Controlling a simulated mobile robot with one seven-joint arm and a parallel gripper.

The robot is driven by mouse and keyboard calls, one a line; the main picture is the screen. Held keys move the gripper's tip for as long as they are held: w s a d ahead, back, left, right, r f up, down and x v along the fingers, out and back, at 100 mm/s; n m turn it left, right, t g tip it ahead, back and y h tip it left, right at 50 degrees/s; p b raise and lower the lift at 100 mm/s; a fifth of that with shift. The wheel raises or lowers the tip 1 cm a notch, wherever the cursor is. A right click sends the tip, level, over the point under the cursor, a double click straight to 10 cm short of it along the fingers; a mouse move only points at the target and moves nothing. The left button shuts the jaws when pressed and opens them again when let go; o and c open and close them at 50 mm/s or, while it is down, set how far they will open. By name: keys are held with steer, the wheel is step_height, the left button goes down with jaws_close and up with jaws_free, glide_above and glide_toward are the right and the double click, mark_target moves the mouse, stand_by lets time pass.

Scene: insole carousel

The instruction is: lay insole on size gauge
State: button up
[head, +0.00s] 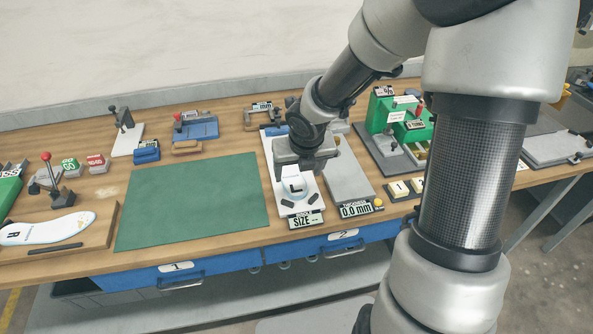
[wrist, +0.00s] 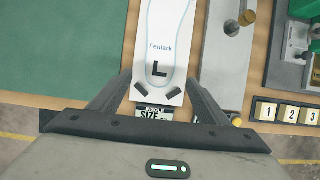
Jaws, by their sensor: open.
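A white insole marked L (head: 295,187) lies on the white size gauge (head: 312,204), heel toward the front edge. In the wrist view the insole (wrist: 165,32) shows the word Fenlark and a black L. Its heel end is near two dark stops on the gauge (wrist: 141,88). The gauge's size display (head: 304,220) shows no readable number. My gripper (head: 302,172) is above the insole. In the wrist view its fingers (wrist: 161,80) are apart, one on each side of the gauge, and nothing is between them in a grip. The toe end is hidden in both views.
A thickness gauge reading 0.0 mm (head: 355,211) stands close on the right. A green mat (head: 195,200) lies clear on the left. Another insole marked R (head: 45,229) lies at the far left. A green machine (head: 385,107) stands at the back right. Numbered blocks (wrist: 289,112) lie right.

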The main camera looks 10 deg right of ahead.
steer(key=p+v, duration=0.2)
steer(key=v, duration=0.3)
